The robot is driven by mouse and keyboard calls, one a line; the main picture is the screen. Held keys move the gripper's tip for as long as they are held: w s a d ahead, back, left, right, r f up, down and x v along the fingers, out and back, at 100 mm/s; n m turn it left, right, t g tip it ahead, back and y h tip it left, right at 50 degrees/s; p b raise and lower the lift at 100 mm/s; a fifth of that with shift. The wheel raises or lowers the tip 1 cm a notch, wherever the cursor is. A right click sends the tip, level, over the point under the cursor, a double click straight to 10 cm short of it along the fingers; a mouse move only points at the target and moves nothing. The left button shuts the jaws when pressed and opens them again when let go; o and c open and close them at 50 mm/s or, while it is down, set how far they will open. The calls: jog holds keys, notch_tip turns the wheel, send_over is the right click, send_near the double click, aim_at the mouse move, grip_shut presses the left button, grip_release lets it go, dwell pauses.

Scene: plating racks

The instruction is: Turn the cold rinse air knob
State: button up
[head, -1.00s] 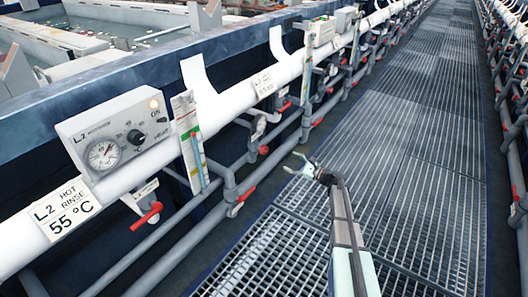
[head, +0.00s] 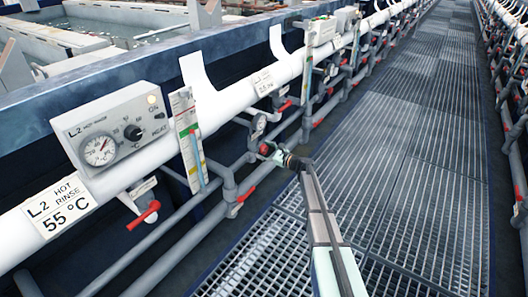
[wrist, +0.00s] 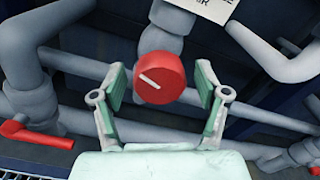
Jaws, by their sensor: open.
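A round red knob (wrist: 161,79) with a white pointer line faces the wrist camera, on a grey pipe fitting. The pointer slants from upper left to lower right. My gripper (wrist: 160,92) is open, with one green-padded finger on each side of the knob and a visible gap on both sides. In the head view my gripper (head: 277,155) is at the pipes left of the walkway, and the red knob (head: 264,149) shows at its tip. A white label (wrist: 205,8) above the knob is cut off, and its full text cannot be read.
A red lever handle (wrist: 36,134) is on the pipe at left in the wrist view. Grey pipes run behind and beside the knob. In the head view, the L2 hot rinse heater box (head: 112,128) is at left. The grated walkway (head: 400,190) is clear.

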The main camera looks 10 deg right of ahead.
jog(key=c, duration=1.2)
jog(key=shift+o, duration=0.2)
jog(key=shift+w+r+m+p, duration=0.1)
jog(key=shift+r+m+p, duration=0.2)
jog(key=shift+m+p, duration=0.55)
jog(key=p, duration=0.1)
jog(key=m+p, duration=0.1)
jog(key=shift+a+f+p, duration=0.1)
jog(key=shift+f+p, duration=0.15)
jog(key=shift+p, duration=0.05)
jog(key=o, duration=1.2)
jog(key=shift+c, duration=0.2)
